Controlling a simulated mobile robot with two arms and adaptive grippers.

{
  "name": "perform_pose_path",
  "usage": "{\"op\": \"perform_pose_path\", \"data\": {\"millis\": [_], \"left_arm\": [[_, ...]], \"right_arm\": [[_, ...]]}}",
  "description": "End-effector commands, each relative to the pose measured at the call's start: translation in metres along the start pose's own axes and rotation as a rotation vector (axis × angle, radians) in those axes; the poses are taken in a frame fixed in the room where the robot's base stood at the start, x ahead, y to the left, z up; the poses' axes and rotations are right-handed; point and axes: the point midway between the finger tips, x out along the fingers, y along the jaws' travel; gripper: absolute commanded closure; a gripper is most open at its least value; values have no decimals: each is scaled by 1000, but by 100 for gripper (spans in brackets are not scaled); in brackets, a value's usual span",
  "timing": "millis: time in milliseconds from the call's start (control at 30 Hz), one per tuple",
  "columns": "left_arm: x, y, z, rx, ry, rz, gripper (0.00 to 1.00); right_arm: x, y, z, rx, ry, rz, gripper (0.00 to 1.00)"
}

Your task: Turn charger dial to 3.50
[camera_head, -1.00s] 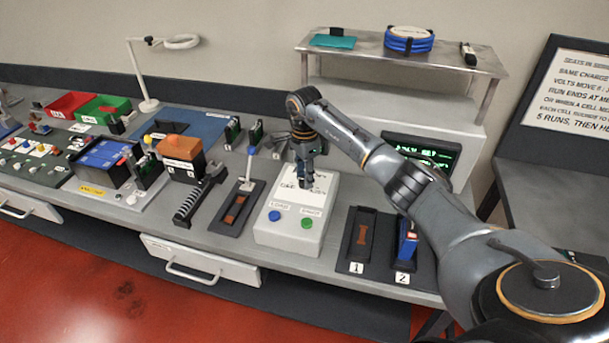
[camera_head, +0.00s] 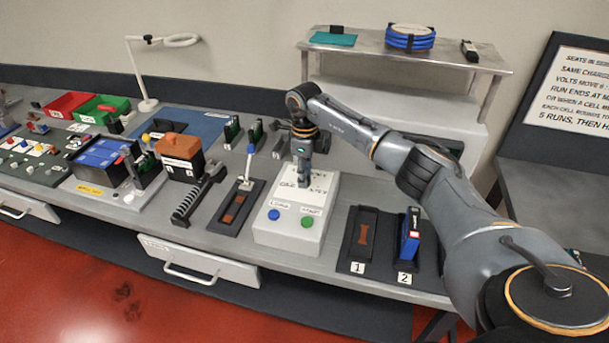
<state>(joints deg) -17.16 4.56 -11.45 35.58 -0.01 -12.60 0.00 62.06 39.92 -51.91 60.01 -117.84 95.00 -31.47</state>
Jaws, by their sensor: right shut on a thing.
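The charger (camera_head: 288,238) is a white box on the bench with a blue button (camera_head: 274,215) and a green button (camera_head: 307,221) on its front. My right gripper (camera_head: 304,180) points down at the top face of the charger, where the dial is. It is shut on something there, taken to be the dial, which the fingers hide. The dial's setting cannot be read. My left gripper is not in view.
Slots marked 1 and 2 lie right of the charger; slot 2 holds a blue cell (camera_head: 409,236). A lever switch (camera_head: 248,168) stands to the left. A metal shelf (camera_head: 365,57) is behind. My right arm covers most of the dark display.

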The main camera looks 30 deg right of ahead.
Motion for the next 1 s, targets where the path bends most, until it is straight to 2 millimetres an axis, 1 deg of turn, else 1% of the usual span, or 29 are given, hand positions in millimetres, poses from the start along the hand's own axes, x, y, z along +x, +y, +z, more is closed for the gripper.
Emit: {"op": "perform_pose_path", "data": {"millis": [433,1000], "left_arm": [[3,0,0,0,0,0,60],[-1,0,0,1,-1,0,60]], "right_arm": [[1,0,0,425,2,0,100],[0,0,0,962,3,0,100]]}}
